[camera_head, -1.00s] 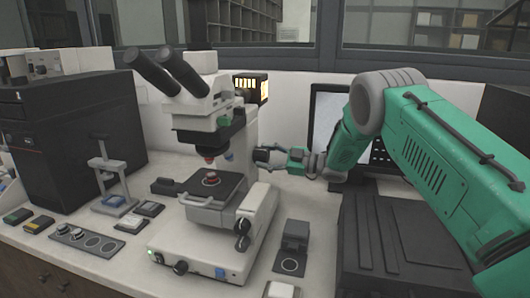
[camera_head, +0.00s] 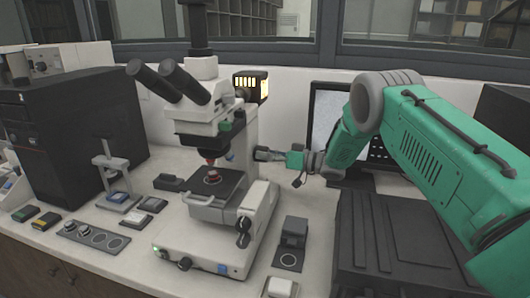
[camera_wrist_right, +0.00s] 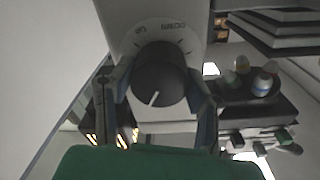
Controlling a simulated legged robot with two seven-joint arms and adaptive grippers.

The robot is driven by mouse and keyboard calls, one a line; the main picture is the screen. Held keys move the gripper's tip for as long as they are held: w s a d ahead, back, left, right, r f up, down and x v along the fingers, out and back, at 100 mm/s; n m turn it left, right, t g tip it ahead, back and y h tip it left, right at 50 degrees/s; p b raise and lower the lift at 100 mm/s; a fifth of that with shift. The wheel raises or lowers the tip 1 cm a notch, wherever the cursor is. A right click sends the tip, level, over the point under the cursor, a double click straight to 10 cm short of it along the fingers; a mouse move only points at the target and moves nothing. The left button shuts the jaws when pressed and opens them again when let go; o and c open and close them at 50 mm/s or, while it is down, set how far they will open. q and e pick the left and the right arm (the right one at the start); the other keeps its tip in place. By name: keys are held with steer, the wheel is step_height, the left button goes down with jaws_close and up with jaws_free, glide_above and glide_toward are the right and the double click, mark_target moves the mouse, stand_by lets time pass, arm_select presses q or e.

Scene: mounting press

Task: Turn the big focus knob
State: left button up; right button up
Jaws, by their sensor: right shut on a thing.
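The white microscope (camera_head: 212,120) stands on the bench in the head view, with black eyepieces at upper left. My right gripper (camera_head: 264,154) is at its right side, level with the objective. In the right wrist view a round black knob (camera_wrist_right: 160,84) with a white pointer line sits on a pale plate. My right gripper's two fingers (camera_wrist_right: 161,98) are shut on this knob, one on each side. Another dark knob (camera_head: 243,226) is low on the stand's right side, apart from the gripper. My left gripper is not in view.
A small dark block on a plate (camera_head: 292,238) is right of the microscope base. A black case (camera_head: 385,245) lies under my right arm. A lit lamp box (camera_head: 251,86) and a monitor (camera_head: 326,125) stand behind. A large black cabinet (camera_head: 70,125) is at left.

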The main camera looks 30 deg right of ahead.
steer(key=shift+f+m+p, duration=0.15)
steer(key=shift+m+p, duration=0.1)
steer(key=shift+m, duration=0.85)
steer(key=shift+f+m+p, duration=0.1)
steer(key=shift+m+p, duration=0.15)
steer(key=shift+m, duration=0.85)
steer(key=o, duration=1.2)
steer(key=shift+c, duration=0.2)
steer(key=shift+w+d+f, duration=0.1)
steer(key=shift+w, duration=0.05)
steer(key=v, duration=0.7)
steer(key=shift+d, duration=0.3)
